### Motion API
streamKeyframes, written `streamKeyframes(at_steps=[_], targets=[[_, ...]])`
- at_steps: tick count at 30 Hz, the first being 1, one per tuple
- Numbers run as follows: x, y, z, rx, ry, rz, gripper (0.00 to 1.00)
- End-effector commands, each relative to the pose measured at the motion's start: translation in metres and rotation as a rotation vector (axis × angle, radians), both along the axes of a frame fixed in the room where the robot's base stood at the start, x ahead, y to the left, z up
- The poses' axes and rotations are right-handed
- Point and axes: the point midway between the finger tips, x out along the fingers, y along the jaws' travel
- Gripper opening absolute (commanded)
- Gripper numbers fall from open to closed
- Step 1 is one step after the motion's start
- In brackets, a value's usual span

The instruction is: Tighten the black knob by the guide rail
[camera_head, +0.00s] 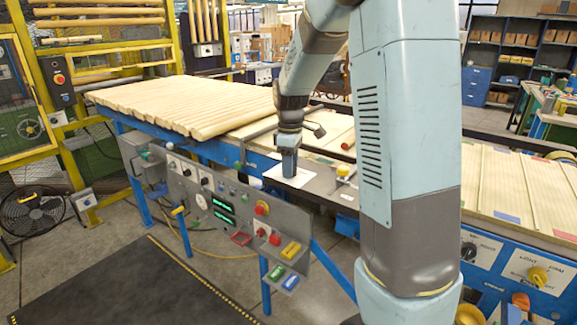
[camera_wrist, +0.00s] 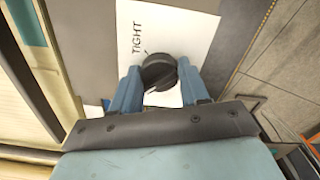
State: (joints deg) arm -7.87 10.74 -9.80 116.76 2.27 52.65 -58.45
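The black knob (camera_wrist: 158,72) sits on a white plate (camera_wrist: 192,30) printed with the word TIGHT and a short pointer line in the wrist view. My gripper (camera_wrist: 159,76) has one blue finger on each side of the knob, and the knob fills the gap, with no clear space showing. In the head view my gripper (camera_head: 289,165) points down, its tips low over the white plate (camera_head: 301,180) beside the conveyor. The knob is hidden there behind the fingers.
A dark guide rail (camera_head: 262,127) runs near the plate. A red knob (camera_head: 348,143) and a yellow knob (camera_head: 343,171) stand close to the right. A control panel (camera_head: 225,190) with buttons is below left. Wooden rods (camera_head: 190,105) lie on the line.

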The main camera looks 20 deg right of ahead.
Motion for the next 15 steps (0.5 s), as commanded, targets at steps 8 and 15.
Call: streamKeyframes(at_steps=[8,15], targets=[[-0.0003,0.0001,0.0000,0.001,0.001,0.000,0.16],[-0.0007,0.0018,-0.0002,0.002,0.002,-0.015,0.13]])
